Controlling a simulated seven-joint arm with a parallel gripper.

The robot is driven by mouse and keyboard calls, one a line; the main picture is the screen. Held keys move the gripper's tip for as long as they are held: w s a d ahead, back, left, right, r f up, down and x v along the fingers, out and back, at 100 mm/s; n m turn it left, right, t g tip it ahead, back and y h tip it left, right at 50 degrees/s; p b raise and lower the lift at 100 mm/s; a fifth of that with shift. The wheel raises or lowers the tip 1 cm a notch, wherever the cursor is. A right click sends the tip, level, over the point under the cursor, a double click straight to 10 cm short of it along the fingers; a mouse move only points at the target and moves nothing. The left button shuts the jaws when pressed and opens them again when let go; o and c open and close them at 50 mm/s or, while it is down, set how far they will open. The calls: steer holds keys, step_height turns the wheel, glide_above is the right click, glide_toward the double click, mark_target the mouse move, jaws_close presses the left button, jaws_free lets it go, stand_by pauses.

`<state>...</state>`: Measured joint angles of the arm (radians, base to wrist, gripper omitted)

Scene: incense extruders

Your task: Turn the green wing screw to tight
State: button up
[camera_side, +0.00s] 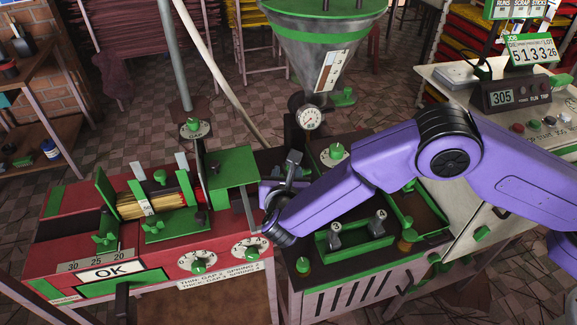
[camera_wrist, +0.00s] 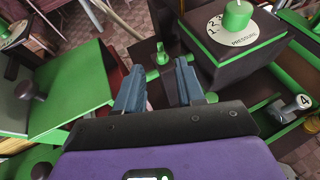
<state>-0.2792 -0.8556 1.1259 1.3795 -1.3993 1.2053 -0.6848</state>
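A small green wing screw (camera_wrist: 162,54) stands upright on a dark block in the wrist view, beyond my fingertips and between their lines. In the side view its place is hidden or too small to make out behind my gripper. My gripper (camera_wrist: 158,80) is open, with a clear gap between its two blue-grey fingers and nothing held. In the side view my gripper (camera_side: 291,166) is over the dark block, right of the red press. Other green wing-shaped knobs (camera_side: 104,240) show on the press front. I cannot tell whether the screw is tight.
A pressure dial (camera_wrist: 240,38) with a green knob stands close right of my fingers. A green cover (camera_wrist: 75,88) is at left. The hopper (camera_side: 325,50) and gauge (camera_side: 310,118) rise behind. A green-edged tray (camera_side: 357,243) holds weights. A control desk (camera_side: 500,125) stands at right.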

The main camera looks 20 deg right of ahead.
steer(key=v, duration=1)
steer(key=shift+r, duration=0.1)
steer(key=w+d+r+g+y, duration=0.3)
steer(key=w+r+g, duration=0.6)
steer(key=w+r, duration=0.1)
steer(key=x, duration=1.7)
steer(key=shift+w+d, duration=0.15)
steer(key=shift+d, duration=0.05)
jaws_close()
